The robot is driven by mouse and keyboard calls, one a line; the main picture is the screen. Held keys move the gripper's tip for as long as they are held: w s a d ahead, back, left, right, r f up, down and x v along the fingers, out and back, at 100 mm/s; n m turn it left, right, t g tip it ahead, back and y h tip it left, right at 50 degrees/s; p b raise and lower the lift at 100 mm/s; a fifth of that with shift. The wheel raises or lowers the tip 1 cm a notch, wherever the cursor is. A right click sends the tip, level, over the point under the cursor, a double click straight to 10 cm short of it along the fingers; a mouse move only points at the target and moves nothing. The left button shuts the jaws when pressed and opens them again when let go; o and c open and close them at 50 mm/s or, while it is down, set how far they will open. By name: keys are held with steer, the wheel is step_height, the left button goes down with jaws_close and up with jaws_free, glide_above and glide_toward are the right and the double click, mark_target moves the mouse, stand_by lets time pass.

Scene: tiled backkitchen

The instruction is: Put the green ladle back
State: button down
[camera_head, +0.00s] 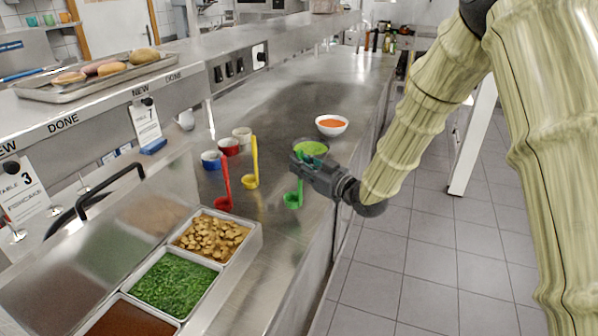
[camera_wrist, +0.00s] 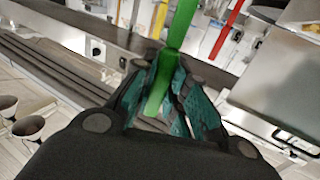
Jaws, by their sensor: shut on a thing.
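The green ladle (camera_head: 293,200) hangs upright below my gripper (camera_head: 299,163) in the head view, its scoop at the bottom over the steel counter near its right edge. I cannot tell whether the scoop touches the counter. In the wrist view my gripper (camera_wrist: 168,72) is shut on the ladle's green handle (camera_wrist: 184,25), which runs between the fingers. A red ladle (camera_head: 224,188) and a yellow ladle (camera_head: 253,165) stand upright to the left on the counter.
Blue (camera_head: 211,160), red (camera_head: 229,146) and cream (camera_head: 242,134) cups stand behind the ladles. A bowl with green contents (camera_head: 311,148) is behind my gripper, partly hidden. A white bowl with orange contents (camera_head: 332,131) is farther back. Food trays (camera_head: 240,256) lie in front.

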steer(key=shift+w+a, duration=0.2)
steer(key=shift+w, duration=0.15)
steer(key=shift+f+p, duration=0.8)
steer(key=shift+f, duration=1.15)
steer(key=c, duration=1.4)
jaws_free()
steer(key=shift+c, duration=0.2)
steer(key=b+v, duration=0.4)
steer(key=v, duration=0.8)
steer(key=shift+r, duration=0.2)
